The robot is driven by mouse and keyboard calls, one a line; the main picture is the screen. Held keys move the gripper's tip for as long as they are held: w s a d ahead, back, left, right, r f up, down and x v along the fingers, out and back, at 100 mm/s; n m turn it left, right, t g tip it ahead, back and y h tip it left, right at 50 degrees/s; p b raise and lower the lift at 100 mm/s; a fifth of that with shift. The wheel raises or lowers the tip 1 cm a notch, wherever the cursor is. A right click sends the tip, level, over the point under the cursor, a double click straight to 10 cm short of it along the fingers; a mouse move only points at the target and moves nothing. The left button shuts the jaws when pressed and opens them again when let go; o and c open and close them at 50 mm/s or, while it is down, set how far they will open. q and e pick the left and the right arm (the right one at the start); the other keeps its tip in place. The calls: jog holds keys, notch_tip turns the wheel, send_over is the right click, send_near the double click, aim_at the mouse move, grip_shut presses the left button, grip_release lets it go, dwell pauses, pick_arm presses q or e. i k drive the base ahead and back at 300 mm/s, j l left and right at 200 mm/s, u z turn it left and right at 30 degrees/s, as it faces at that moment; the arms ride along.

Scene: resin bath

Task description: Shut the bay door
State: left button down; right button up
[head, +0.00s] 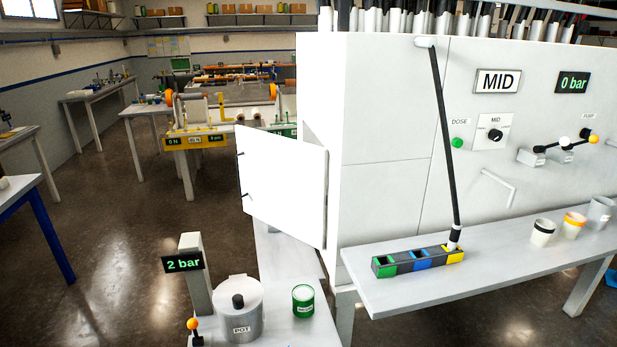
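The bay door (280,185) is a flat white panel on the left side of the large white cabinet (385,110). It stands open, swung out to the left, with its right edge beside the cabinet's near left corner. A small dark handle (242,193) shows at its free left edge. The bay opening behind it is mostly hidden by the panel and the cabinet's side. Neither of my grippers shows in the head view.
Below the door, a low bench holds a lidded metal pot (238,310), a green cup (303,300) and a "2 bar" display (183,263). A shelf (490,268) at right carries a coloured block (400,264) and several cups. Open floor (110,250) lies left.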

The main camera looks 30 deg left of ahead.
aim_at(283, 181)
jog(key=j+z, duration=0.15)
jog(key=z, duration=0.25)
jog(key=j+z, duration=0.2)
jog(key=z, duration=0.15)
jog(key=j+z, duration=0.15)
jog(key=z, duration=0.25)
jog(key=k+j, duration=0.2)
jog(key=j, duration=0.2)
jog(key=k+j, duration=0.15)
jog(key=j, duration=0.25)
jog(key=k+j, duration=0.2)
jog(key=j, duration=0.2)
jog(key=k+j, duration=0.15)
jog(key=j, duration=0.25)
jog(key=k+j, duration=0.2)
jog(key=j, duration=0.2)
